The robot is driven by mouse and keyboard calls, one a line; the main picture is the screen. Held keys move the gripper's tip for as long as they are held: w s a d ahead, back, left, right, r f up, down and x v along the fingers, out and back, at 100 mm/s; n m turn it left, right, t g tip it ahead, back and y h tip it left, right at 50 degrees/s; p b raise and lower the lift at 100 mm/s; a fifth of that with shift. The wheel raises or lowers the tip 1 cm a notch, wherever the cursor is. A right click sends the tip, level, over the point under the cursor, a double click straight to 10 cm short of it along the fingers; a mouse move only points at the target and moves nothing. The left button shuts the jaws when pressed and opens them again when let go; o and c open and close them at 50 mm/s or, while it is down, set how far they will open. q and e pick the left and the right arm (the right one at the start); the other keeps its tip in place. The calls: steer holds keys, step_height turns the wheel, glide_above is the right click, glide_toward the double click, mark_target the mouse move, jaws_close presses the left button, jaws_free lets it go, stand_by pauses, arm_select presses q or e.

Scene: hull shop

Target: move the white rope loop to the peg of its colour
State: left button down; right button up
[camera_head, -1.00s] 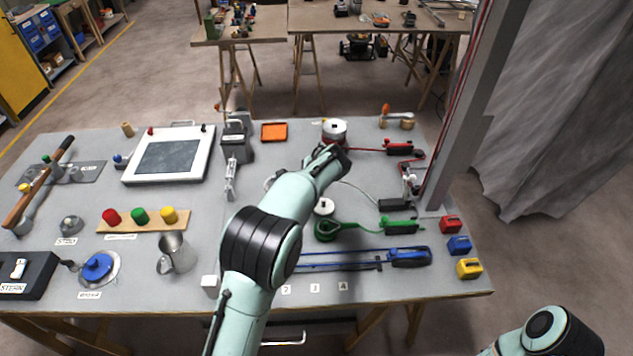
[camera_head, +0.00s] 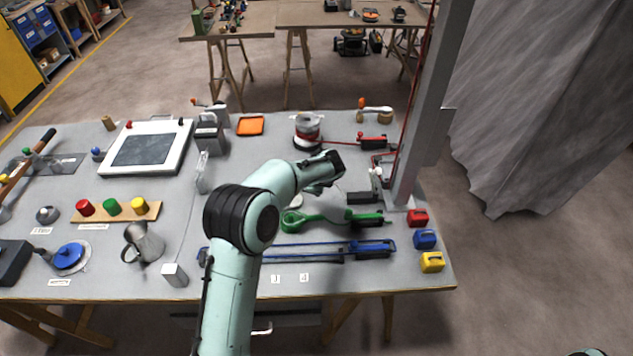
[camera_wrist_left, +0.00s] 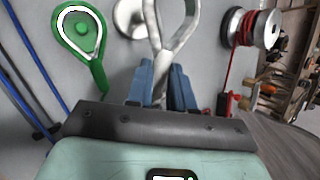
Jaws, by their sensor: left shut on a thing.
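My left gripper (camera_wrist_left: 162,88) is shut on the white rope loop (camera_wrist_left: 180,35) at its narrow end; the loop reaches out ahead of the fingers. In the head view the gripper (camera_head: 338,168) is over the right part of the table, and the loop is hidden or too small to make out. A round white peg (camera_wrist_left: 128,16) stands beside the loop in the wrist view, apart from the fingers. It is partly covered by my arm in the head view (camera_head: 296,201). My right gripper is out of view.
The green rope loop (camera_head: 293,221) lies around a green peg. A red-and-white spool (camera_head: 307,130) stands behind my gripper. Blue ropes (camera_head: 300,250) run along the front. Red, blue and yellow blocks (camera_head: 425,239) sit at the right edge, near a grey post (camera_head: 425,100).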

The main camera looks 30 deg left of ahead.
arm_select(q)
steer(key=shift+a+f+b, duration=0.1)
steer(key=shift+f+b, duration=0.9)
steer(key=shift+f, duration=1.3)
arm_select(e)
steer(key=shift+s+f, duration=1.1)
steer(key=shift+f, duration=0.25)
arm_select(q)
steer(key=shift+s+f, duration=0.1)
steer(key=shift+f, duration=0.5)
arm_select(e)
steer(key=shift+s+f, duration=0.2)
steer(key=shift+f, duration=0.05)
arm_select(q)
steer(key=shift+f+b, duration=0.3)
steer(key=shift+b, duration=0.05)
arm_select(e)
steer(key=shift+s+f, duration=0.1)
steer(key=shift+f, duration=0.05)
arm_select(q)
steer(key=shift+f+b, duration=0.5)
steer(key=shift+f, duration=0.85)
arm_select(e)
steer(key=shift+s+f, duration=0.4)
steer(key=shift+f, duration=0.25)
arm_select(q)
steer(key=c, duration=0.5)
jaws_free()
